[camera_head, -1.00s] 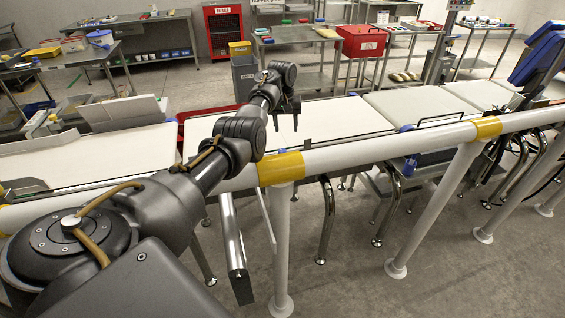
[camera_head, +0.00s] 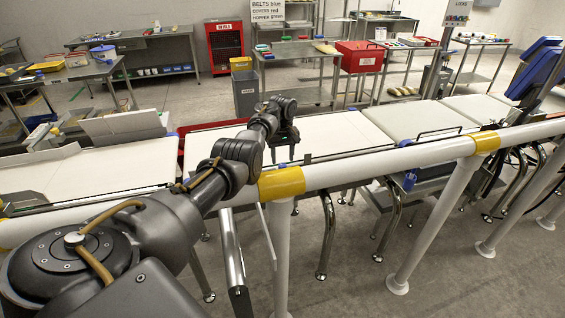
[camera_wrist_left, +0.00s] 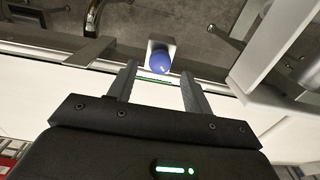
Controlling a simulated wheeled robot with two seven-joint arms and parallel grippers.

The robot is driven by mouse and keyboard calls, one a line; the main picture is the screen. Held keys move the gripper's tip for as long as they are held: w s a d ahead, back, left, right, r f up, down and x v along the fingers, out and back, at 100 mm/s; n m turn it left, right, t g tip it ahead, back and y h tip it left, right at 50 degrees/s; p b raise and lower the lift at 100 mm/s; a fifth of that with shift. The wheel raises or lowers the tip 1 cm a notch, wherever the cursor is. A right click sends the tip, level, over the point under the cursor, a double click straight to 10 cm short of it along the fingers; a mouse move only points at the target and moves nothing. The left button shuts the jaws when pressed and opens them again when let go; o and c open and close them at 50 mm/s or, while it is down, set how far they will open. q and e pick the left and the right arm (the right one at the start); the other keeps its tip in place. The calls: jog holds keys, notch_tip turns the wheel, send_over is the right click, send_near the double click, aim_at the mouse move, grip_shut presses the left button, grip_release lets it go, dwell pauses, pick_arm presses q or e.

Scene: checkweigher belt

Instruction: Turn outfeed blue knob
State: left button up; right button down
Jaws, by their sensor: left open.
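A round blue knob (camera_wrist_left: 160,60) on a small grey bracket shows in the left wrist view, at the near edge of the white conveyor. My left gripper (camera_wrist_left: 159,72) is open, with one finger on each side of the knob in that picture. The fingertips look short of the knob, and I see no clear contact. In the head view my left gripper (camera_head: 281,148) hangs over the belt edge behind the white rail. The knob there is mostly hidden by the rail and the arm. My right gripper is not in view.
A thick white rail (camera_head: 350,170) with yellow bands runs along the front of the belts. White belt sections (camera_head: 345,133) lie behind it. Another blue knob (camera_head: 409,181) hangs below the belt to the right. A blue-backed screen (camera_head: 535,70) stands at the far right.

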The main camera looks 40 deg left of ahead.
aim_at(283, 165)
pick_arm(q)
jog(key=shift+f+b, duration=0.3)
jog(key=shift+f, duration=1.25)
jog(key=c, duration=1)
